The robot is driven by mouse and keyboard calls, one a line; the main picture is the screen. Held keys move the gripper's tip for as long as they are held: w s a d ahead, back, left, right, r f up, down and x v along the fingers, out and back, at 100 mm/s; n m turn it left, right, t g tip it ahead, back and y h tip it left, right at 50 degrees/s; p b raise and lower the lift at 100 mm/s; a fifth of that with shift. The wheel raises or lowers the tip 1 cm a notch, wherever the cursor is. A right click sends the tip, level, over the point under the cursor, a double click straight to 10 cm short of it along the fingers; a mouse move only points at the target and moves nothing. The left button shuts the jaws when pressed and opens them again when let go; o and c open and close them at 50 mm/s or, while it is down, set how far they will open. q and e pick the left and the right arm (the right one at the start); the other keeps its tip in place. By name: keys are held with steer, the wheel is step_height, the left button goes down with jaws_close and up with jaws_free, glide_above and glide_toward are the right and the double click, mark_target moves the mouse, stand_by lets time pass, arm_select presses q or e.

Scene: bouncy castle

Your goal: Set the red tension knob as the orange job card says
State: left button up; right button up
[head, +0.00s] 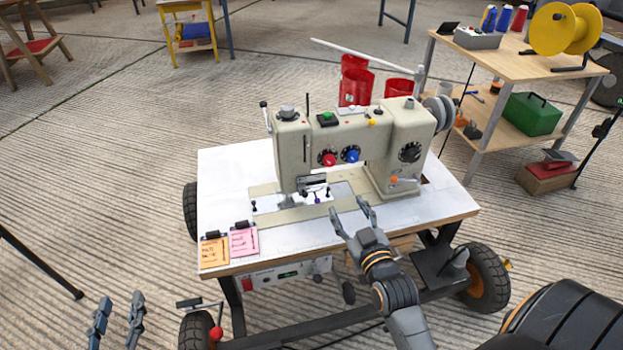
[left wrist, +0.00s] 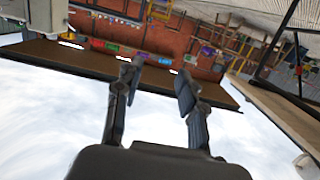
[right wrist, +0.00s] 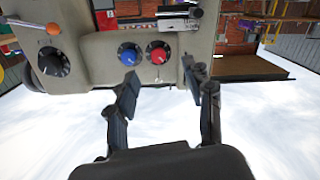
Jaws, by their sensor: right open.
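The red tension knob (head: 328,158) sits on the front of the cream sewing machine (head: 292,150), left of a blue knob (head: 350,154). In the right wrist view, turned over, the red knob (right wrist: 158,53) is right of the blue knob (right wrist: 130,54), beyond the fingertips. The orange job card (head: 215,251) lies at the table's front left corner beside a pink card (head: 244,240); its writing is too small to read. My right gripper (head: 350,216) is open and empty in front of the machine. My left gripper (head: 116,318) is open and empty, left of the table.
The white-topped wheeled table (head: 230,180) carries the machine. An orange-tipped lever (head: 394,181) and a black dial (head: 410,152) are on the machine's right side. A wooden shelf table (head: 505,62) stands at the back right.

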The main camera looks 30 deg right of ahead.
step_height(320, 180, up, 2)
steer(key=b, duration=0.3)
glide_toward(330, 162)
steer(key=a+x, duration=0.1)
steer(key=x, duration=0.2)
steer(key=shift+t+h, duration=0.3)
steer(key=shift+h, duration=0.1)
steer(key=x, duration=0.5)
steer(key=shift+w+d+f+b, duration=0.1)
steer(key=shift+d+f+b, duration=0.3)
steer(key=shift+d, duration=0.05)
arm_select(q)
steer(key=s+r+t+h, duration=0.2)
steer(key=r+t, duration=0.3)
steer(key=r, duration=0.3)
steer(key=s+r+t+h, duration=0.1)
steer(key=s+r+t, duration=0.2)
steer(key=r+t, duration=0.2)
steer(key=shift+r+h, duration=0.4)
steer(key=shift+r, duration=1.45)
arm_select(e)
steer(key=shift+w+d, duration=0.1)
steer(key=shift+w, duration=0.3)
steer(key=shift+r, duration=0.1)
jaws_close()
